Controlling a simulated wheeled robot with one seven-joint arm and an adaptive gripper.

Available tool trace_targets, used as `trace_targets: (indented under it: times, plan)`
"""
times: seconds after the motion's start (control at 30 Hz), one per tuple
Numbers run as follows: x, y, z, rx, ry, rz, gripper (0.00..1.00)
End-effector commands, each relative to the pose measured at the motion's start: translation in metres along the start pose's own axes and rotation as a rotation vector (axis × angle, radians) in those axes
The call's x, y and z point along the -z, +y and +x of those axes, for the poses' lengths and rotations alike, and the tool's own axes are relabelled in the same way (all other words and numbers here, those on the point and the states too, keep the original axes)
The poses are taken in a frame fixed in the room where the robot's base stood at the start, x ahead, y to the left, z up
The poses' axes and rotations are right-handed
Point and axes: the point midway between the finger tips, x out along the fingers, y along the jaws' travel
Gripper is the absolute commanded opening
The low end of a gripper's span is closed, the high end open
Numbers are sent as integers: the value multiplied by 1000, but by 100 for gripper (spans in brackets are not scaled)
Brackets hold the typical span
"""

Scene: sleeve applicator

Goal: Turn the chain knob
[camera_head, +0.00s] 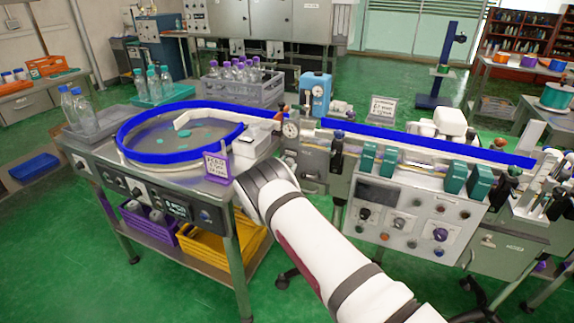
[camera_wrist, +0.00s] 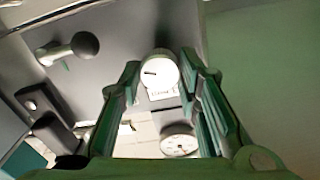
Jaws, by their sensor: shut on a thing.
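The chain knob (camera_wrist: 157,66) is a round white knob with a dark pointer mark, at the upper middle of the wrist view. A small white label with dark, blurred lettering sits just below it. My gripper (camera_wrist: 161,72) has its green-padded fingertips on the left and right sides of the knob, closed on it. In the head view my white arm reaches from the bottom right toward the machine's middle; it hides the gripper and the knob there.
In the wrist view, a black ball-ended lever (camera_wrist: 86,45) stands left of the knob and a round gauge (camera_wrist: 180,142) lies below. The head view shows a blue-rimmed turntable (camera_head: 140,157) left, a blue-railed conveyor (camera_head: 430,143) right, and a control panel (camera_head: 400,243) beneath it.

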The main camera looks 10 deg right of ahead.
Motion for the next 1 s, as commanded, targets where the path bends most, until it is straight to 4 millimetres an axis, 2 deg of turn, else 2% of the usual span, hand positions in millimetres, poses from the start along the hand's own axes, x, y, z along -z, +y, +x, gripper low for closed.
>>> trace_targets:
  times: [0.6, 1.0]
  plan:
    - [-3, -2, -3, 4, -10, 367, 3]
    - [-3, -2, -2, 3, -8, 493, 3]
